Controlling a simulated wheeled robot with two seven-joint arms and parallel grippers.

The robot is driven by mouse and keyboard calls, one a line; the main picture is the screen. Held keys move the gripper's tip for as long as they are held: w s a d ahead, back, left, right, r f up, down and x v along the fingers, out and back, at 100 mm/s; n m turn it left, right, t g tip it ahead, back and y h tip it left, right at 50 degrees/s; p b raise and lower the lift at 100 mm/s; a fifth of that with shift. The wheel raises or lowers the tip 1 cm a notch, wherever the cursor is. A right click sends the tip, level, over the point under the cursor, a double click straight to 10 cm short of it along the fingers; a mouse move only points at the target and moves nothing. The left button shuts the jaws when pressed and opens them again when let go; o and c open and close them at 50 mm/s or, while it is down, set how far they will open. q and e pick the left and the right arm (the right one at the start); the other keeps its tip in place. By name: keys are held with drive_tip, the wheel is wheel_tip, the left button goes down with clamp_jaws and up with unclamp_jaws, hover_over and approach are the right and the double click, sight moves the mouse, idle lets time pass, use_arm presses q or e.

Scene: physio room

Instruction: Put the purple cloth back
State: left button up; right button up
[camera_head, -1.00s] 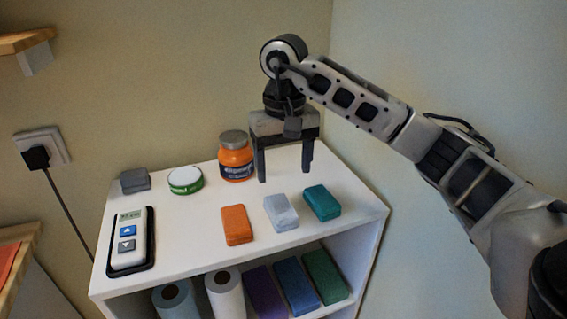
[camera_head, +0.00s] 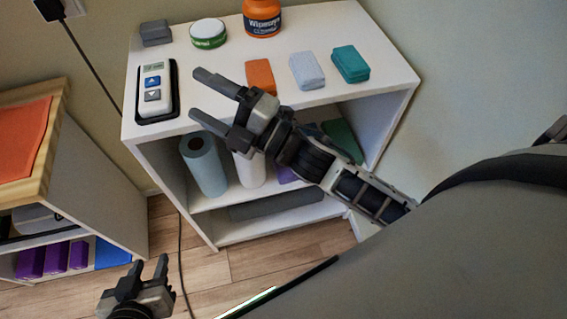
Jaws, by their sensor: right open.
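Three purple folded pieces stand in the low left cabinet: one (camera_head: 30,262), a second (camera_head: 56,257) and a third (camera_head: 79,254). Another purple piece (camera_head: 286,174) lies on the white shelf unit's middle level, mostly hidden behind my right arm. I cannot tell which of these is the task's cloth. My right gripper (camera_head: 196,93) is open and empty, over the front edge of the white shelf unit (camera_head: 215,65), near the handheld device. My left gripper (camera_head: 149,264) is low at bottom left, its fingers apart and empty, in front of the low cabinet.
The white top holds a handheld device (camera_head: 153,90), grey block (camera_head: 155,33), green-rimmed tin (camera_head: 208,33), orange jar (camera_head: 262,17) and orange (camera_head: 260,75), pale blue (camera_head: 307,70) and teal (camera_head: 350,64) blocks. Rolls (camera_head: 203,165) stand below. A cable (camera_head: 88,60) hangs between the units.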

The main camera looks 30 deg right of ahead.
drive_tip(key=s+d+f+m+g+h, duration=0.3)
drive_tip(key=s+f+m, duration=0.3)
drive_tip(key=f+m, duration=0.4)
drive_tip(key=s+d+f+m+g+h, duration=0.3)
drive_tip(key=s+f+m+h, duration=0.3)
drive_tip(key=f+m, duration=0.4)
drive_tip(key=shift+s+d+f+m+h, duration=0.3)
drive_tip(key=shift+s+f+m, duration=0.1)
drive_tip(key=shift+m, duration=0.2)
